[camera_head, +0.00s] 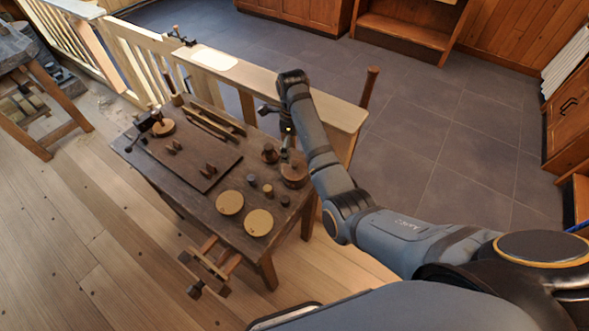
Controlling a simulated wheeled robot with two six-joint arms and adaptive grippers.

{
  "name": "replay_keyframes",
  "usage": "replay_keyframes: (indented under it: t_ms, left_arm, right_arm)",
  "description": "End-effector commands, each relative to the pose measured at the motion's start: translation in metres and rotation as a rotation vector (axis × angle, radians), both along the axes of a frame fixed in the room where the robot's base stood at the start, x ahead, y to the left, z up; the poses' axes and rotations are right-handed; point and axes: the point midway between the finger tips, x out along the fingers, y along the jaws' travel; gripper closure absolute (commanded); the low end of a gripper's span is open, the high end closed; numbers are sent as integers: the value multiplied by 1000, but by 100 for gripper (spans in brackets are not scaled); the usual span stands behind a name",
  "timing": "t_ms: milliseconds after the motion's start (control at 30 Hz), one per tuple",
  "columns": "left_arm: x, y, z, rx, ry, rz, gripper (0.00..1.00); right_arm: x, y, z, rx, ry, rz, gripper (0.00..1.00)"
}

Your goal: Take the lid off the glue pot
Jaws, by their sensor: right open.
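A round brown pot (293,180), which looks like the glue pot, stands near the right edge of the dark wooden workbench (190,200). Its top is partly covered by my gripper and arm, so I cannot make out the edge of the lid clearly. My right gripper (285,151) is open and points down just above the pot's top. I cannot tell whether its fingers touch the lid. My left gripper is not in view.
A smaller brown turned piece (270,154) stands close left of the pot. Small spools (268,190) and two pale round discs (230,202) lie in front. A dark board (190,158) with small pegs covers the bench's left. A pale railing (240,72) runs behind.

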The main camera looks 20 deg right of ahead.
Motion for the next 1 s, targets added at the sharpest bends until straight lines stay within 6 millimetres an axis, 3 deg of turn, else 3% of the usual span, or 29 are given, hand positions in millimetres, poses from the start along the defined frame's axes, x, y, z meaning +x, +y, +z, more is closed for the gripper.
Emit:
replay_keyframes:
  t_ms: [300,567,800,1000]
  left_arm:
    - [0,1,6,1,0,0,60]
    - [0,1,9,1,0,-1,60]
    - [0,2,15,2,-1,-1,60]
    - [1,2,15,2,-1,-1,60]
  right_arm:
    - [-1,-1,-46,-1,2,2,0]
    - [-1,-2,-59,-1,2,3,0]
    - [1,-6,-98,0,1,3,0]
    - [1,-5,-106,0,-1,3,0]
